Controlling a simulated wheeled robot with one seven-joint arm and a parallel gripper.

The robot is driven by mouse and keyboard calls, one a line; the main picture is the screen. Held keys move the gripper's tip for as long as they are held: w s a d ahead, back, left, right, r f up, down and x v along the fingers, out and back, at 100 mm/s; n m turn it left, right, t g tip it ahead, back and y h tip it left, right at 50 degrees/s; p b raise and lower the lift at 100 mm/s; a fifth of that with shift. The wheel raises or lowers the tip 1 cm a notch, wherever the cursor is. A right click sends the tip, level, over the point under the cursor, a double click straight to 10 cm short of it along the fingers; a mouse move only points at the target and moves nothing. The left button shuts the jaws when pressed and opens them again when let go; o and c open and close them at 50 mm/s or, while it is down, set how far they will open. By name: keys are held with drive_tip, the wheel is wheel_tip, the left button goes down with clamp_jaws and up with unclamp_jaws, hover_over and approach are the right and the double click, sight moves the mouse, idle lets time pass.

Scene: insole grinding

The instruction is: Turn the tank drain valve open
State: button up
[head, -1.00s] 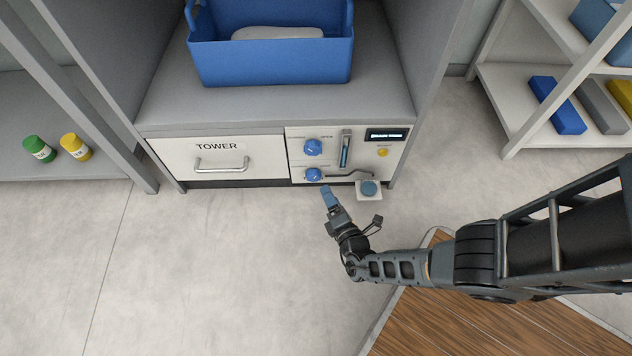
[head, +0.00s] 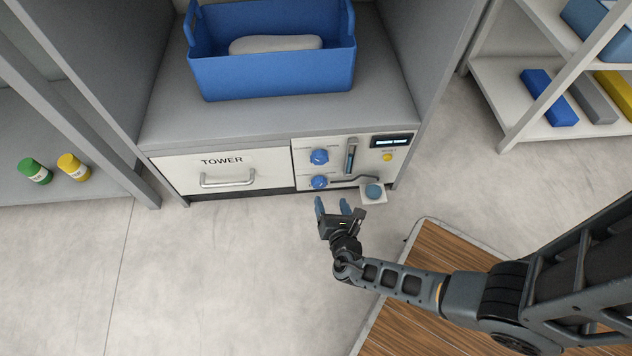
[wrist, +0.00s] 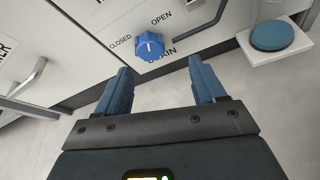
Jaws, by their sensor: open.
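The drain valve is a blue knob (head: 319,182) low on the white control panel. It shows closer in the wrist view (wrist: 149,45), with CLOSED printed to its left, OPEN to its upper right and DRAIN below. I cannot clearly tell which label its pointer faces. My gripper (head: 332,206) is in front of the panel's lower edge, just short of the knob. In the wrist view my gripper (wrist: 160,70) is open and empty, its two blue fingers spread. The knob lies beyond the fingertips, between their lines, and they are apart from it.
A second blue knob (head: 319,157) sits above the valve, beside a vertical gauge (head: 351,157). A small plate with a round blue pad (head: 373,191) juts out at lower right. The TOWER drawer handle (head: 228,180) is to the left. A wooden-topped platform (head: 440,270) stands near my arm.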

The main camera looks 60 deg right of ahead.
sight(320, 185)
drive_tip(key=shift+n, duration=0.6)
drive_tip(key=b+x, duration=0.1)
drive_tip(key=x, duration=0.1)
drive_tip(key=w+b+x, duration=0.1)
drive_tip(key=x, duration=0.2)
drive_tip(key=a+b+x, duration=0.1)
drive_tip(key=x, duration=0.1)
drive_tip(key=shift+w+d+r, duration=0.25)
drive_tip(key=shift+w+d, duration=0.1)
drive_tip(key=shift+w, duration=0.1)
drive_tip(key=c, duration=1.1)
